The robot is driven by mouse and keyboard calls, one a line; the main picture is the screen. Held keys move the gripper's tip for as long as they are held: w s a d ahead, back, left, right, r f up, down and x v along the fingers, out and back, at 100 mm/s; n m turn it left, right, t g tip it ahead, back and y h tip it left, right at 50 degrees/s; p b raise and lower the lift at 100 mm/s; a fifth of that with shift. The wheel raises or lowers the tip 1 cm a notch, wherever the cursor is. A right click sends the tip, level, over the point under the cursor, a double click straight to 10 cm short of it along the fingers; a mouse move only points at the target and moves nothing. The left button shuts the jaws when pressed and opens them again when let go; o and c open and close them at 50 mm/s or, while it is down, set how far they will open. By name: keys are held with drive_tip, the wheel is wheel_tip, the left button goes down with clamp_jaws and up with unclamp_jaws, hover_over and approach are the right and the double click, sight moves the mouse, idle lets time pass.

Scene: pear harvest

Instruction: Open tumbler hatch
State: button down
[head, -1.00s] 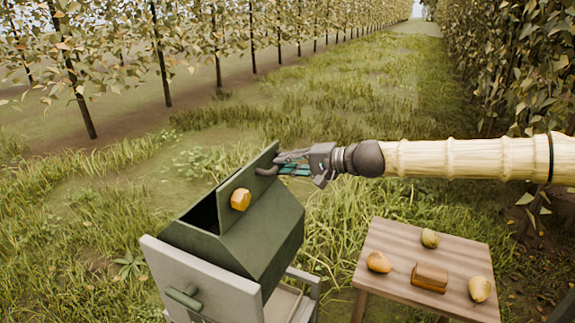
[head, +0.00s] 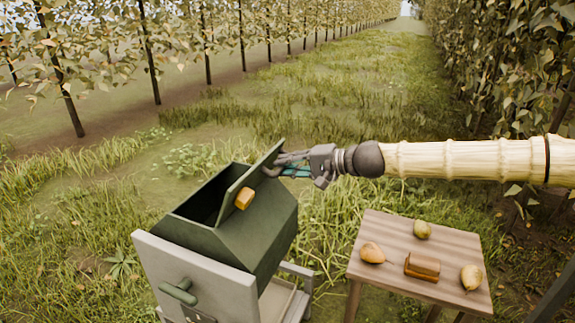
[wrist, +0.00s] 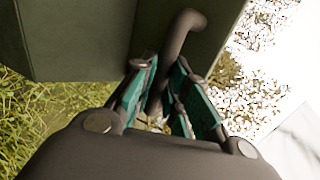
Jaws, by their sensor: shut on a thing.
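The dark green tumbler (head: 255,225) stands in a grey frame at the lower left of the head view. Its hatch (head: 262,183) is raised and tilted to the right, and a wide dark opening shows left of it. My gripper (head: 285,164) is at the hatch's upper right edge. In the wrist view, a dark curved handle (wrist: 178,38) runs down between the two teal-padded fingers of my gripper (wrist: 162,82), which are shut on it. The handle's lower end is partly hidden by the fingers.
The frame has a grey side panel (head: 190,262) with a green knob. Grass lies behind the tumbler, between tree rows.

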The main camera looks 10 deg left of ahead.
drive_tip(key=shift+s+f, duration=0.2)
drive_tip(key=shift+f, duration=0.6)
drive_tip(key=c, duration=1.5)
unclamp_jaws()
drive_tip(key=shift+w+f, duration=0.1)
drive_tip(key=shift+o, duration=0.4)
drive_tip(key=shift+w, duration=0.15)
drive_tip(key=shift+w+d+r, duration=0.1)
drive_tip(key=shift+d+r, duration=0.05)
drive_tip(key=shift+r, duration=0.25)
drive_tip(key=v, duration=1.2)
